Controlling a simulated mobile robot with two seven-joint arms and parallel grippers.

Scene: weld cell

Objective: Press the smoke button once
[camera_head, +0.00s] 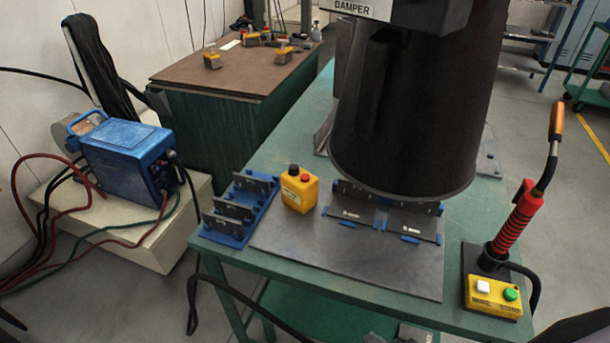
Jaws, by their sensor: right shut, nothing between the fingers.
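A yellow button box (494,297) stands at the front right corner of the green table, with a white button (483,287) and a green button (511,294) on top. Small labels sit by these buttons, too blurred to read. I cannot tell from the lettering which button is for smoke. My right gripper (572,328) is a dark shape at the bottom right edge, partly cut off, shut and empty, apart from the front box. My left gripper is not clearly in view.
A red-handled torch (518,219) stands just behind the front button box, its cable at the right. The large dark hood (408,110) hangs over the green table (464,230). A blue fixture (238,212) and metal plates are at left.

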